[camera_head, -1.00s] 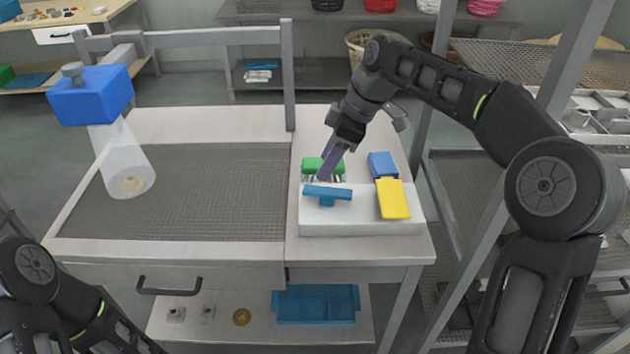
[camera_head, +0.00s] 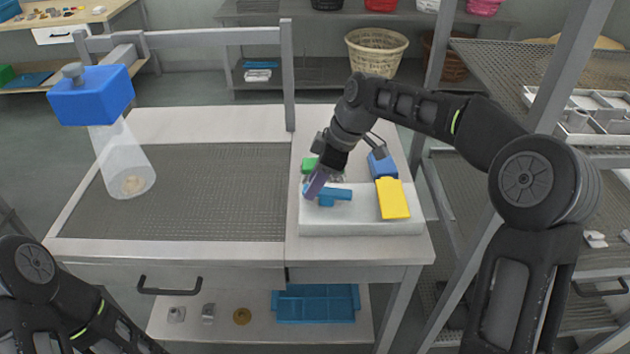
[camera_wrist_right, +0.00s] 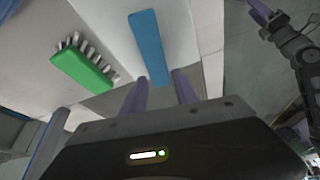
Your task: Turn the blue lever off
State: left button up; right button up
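The blue lever (camera_head: 340,193) lies across the white box (camera_head: 362,228) on the right part of the table. My right gripper (camera_head: 315,186), with purple fingers, is at the lever's left end and hides that end in the head view. In the right wrist view, its two fingers (camera_wrist_right: 161,88) stand apart. One end of the blue lever (camera_wrist_right: 150,48) shows between them; contact cannot be told. My left gripper (camera_wrist_right: 263,14) shows small at the upper right of that view, its opening unclear. In the head view only my left arm shows.
A yellow lever (camera_head: 392,198) and a blue block (camera_head: 382,165) are right of the blue lever. A green piece (camera_head: 309,164) is behind it, also seen in the wrist view (camera_wrist_right: 83,69). A mesh panel (camera_head: 185,195) and a hanging blue-topped clear cylinder (camera_head: 128,168) are left.

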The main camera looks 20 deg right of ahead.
grip_shut()
jog(key=shift+m, duration=0.3)
dwell(0.3)
jog(key=shift+w+d+m+t+b, duration=0.1)
jog(key=shift+w+m+t+b, duration=0.1)
jog(key=shift+m+t+b, duration=0.4)
jog(key=m, duration=0.1)
jog(key=m+h+b, duration=0.1)
jog(key=shift+w+d+m, duration=0.15)
jog(key=shift+w+m, duration=0.1)
jog(key=shift+m, duration=0.15)
jog(key=m, duration=0.2)
jog(key=d+m+t+h+b, duration=0.1)
jog(key=m, duration=0.1)
jog(key=m+h+b, duration=0.1)
jog(key=m, duration=0.1)
jog(key=shift+w+d+t, duration=0.15)
jog(key=shift+w+t, duration=0.15)
jog(key=m+h, duration=0.1)
jog(key=m, duration=0.1)
jog(key=d+m+h+b, duration=0.1)
jog(key=m, duration=0.2)
jog(key=shift+d, duration=0.15)
jog(key=shift+d+m, duration=0.1)
jog(key=shift+m, duration=0.3)
